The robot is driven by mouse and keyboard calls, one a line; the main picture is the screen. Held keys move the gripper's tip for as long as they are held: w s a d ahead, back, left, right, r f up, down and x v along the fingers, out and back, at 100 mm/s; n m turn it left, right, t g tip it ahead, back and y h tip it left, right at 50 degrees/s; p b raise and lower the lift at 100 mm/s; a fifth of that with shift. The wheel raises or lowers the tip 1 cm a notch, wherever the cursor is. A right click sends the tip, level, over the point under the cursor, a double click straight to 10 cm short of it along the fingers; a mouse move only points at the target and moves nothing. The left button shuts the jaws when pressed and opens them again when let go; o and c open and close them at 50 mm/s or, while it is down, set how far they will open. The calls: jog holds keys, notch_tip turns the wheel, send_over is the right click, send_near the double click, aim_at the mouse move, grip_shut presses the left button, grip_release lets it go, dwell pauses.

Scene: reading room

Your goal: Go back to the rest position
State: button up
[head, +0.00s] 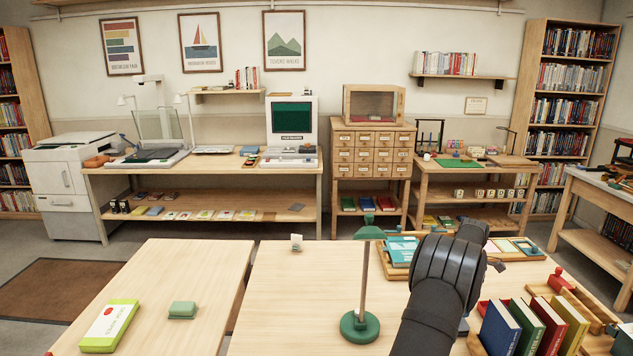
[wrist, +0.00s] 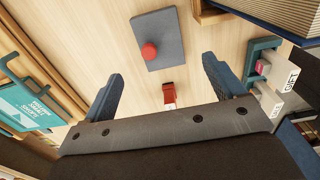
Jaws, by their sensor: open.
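My gripper (wrist: 163,85) is open in the wrist view, with its two blue-grey fingers apart and nothing between them. It points down over the light wood table (wrist: 112,30). Below and between the fingers lies a small red item with a white end (wrist: 169,95). A grey plate with a red round knob (wrist: 149,51) lies just beyond it. In the head view my dark arm reaches over the right part of the table, and the arm hides the fingers.
Close to the arm stand a green lamp-like stand (head: 360,327), a tray with a teal book (head: 400,250) and a rack of upright books (head: 500,328). In the wrist view a holder with a GIFT card (wrist: 291,79) is at right. The table's left half is mostly clear.

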jog(key=w+a+r+m, duration=0.4)
jog(key=a+r+m, duration=0.2)
jog(key=a+r, duration=0.55)
jog(key=w+a+r+m, duration=0.4)
jog(key=a+r+m, duration=0.2)
jog(key=a+r, duration=0.5)
jog(key=a+f+m, duration=0.1)
jog(key=a+f, duration=0.2)
jog(key=a, duration=1)
jog(key=shift+m, duration=0.3)
jog(key=shift+o, duration=1.4)
